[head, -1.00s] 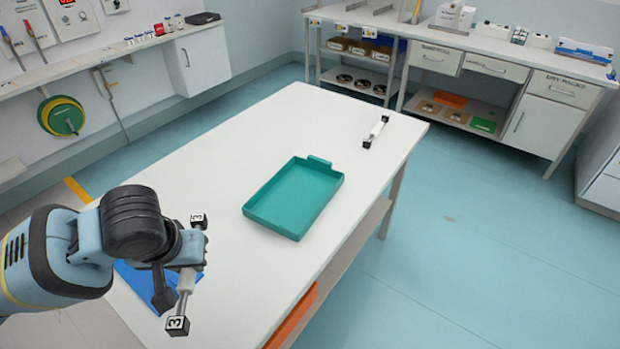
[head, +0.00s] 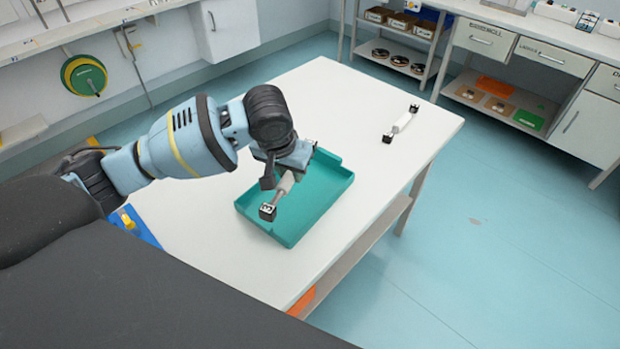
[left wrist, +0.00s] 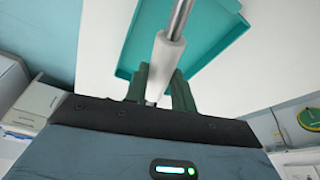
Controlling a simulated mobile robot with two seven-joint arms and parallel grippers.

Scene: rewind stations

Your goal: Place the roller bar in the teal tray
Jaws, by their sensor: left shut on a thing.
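The teal tray (head: 327,199) lies on the white table in the head view, and part of it shows behind the bar in the left wrist view (left wrist: 128,48). My left gripper (head: 281,178) is over the tray and shut on a roller bar (head: 284,186). This bar has a pale sleeve, a metal rod and dark end blocks with white markings. In the left wrist view the sleeve (left wrist: 166,59) is between the fingers. The bar appears above the tray floor; contact cannot be told. A second roller bar (head: 402,124) lies at the table's far right. My right gripper is not in view.
The white table (head: 390,185) is clear around the tray. A blue item (head: 140,228) with a yellow part lies at its left edge. An orange bin (head: 302,301) sits below the table. Benches and shelves line the back walls.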

